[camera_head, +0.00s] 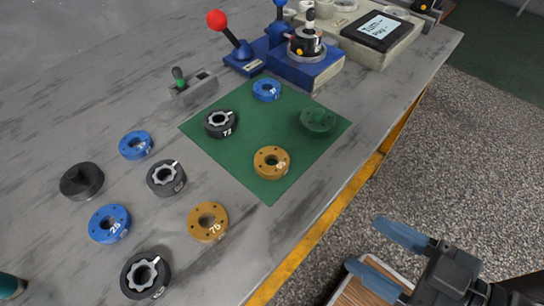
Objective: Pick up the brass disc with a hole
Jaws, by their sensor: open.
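Two brass-coloured discs with a central hole are in the head view. One brass disc (271,162) lies flat on the green mat (252,186), near its front edge. The other brass disc (208,221) lies on the bare grey table (255,235), left of and nearer than the mat. My gripper (388,257) is at the lower right, out past the table's yellow front edge. Its two blue fingers are spread apart with nothing between them. It is well clear of both discs.
Blue rings (109,223), black rings with grey centres (145,275) and a black knob (82,181) stand around the discs. A green part (318,121) is on the mat. Levers on blue bases (243,55) and a display box (377,31) stand behind. Bare table lies right of the nearer brass disc.

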